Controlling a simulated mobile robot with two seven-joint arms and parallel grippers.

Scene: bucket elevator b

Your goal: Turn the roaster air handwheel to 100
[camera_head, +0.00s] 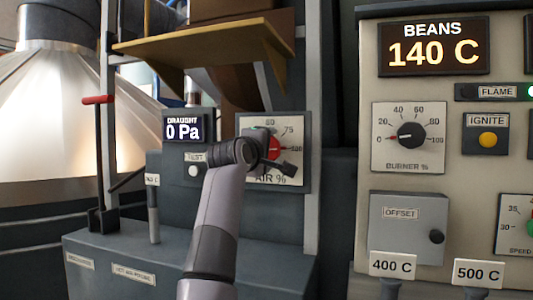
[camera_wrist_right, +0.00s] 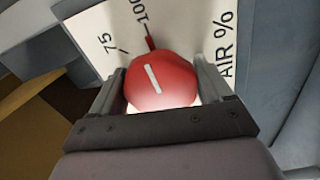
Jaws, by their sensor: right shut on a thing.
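The roaster air handwheel is a round red knob (camera_wrist_right: 160,84) with a white bar on its face. It sits on the white AIR % dial plate (camera_head: 300,124), which also shows in the wrist view (camera_wrist_right: 88,38). A thin red pointer on the knob points at or very near the 100 mark. My right gripper (camera_wrist_right: 163,92) is shut on the knob, one finger on each side. In the head view my right gripper (camera_head: 275,158) and wrist cover much of the dial; a bit of red shows beside them. My left gripper is not in view.
A draught display (camera_head: 183,129) reads 0 Pa, above a TEST button (camera_head: 193,171). A lever with a red handle (camera_head: 97,100) stands at left. The right panel has a burner knob (camera_head: 411,135) and a beans display (camera_head: 433,50) reading 140 C.

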